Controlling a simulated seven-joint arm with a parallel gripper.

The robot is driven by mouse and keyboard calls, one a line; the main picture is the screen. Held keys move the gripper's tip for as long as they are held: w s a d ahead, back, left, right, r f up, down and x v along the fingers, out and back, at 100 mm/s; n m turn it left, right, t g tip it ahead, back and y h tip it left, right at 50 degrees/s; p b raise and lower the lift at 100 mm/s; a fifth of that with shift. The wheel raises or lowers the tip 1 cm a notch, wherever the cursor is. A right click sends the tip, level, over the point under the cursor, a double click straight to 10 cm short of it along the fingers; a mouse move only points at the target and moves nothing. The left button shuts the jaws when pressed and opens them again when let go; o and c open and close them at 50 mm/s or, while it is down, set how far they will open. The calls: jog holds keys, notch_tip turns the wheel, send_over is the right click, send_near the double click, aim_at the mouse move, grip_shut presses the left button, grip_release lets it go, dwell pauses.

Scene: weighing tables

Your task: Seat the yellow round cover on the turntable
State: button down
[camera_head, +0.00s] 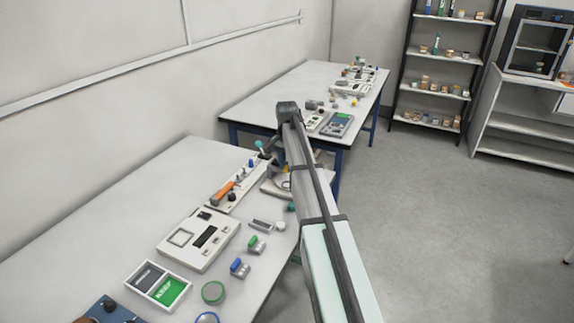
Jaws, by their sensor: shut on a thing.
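My gripper (272,162) is small and dark, low beside the end of my arm at the far right part of the near table. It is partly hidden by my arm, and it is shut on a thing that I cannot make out. A pale round device (272,188), which looks like the turntable, stands just below it, at the table's right edge and partly behind my arm. A faint yellowish patch (285,184) shows on it. I cannot tell whether this is the yellow round cover, or whether it touches the device.
On the near table (110,205) stand a white scale (198,239), a tray with dark and green compartments (158,285), a rail with an orange handle (232,187), and green and blue clips. A second table (275,98) holds several small items. The left of the near table is bare.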

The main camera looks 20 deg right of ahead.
aim_at(287, 185)
jog(key=n, duration=0.4)
jog(key=shift+f, duration=0.2)
jog(key=shift+f, duration=2.55)
jog(key=shift+f, duration=0.5)
jog(key=c, duration=0.8)
grip_release()
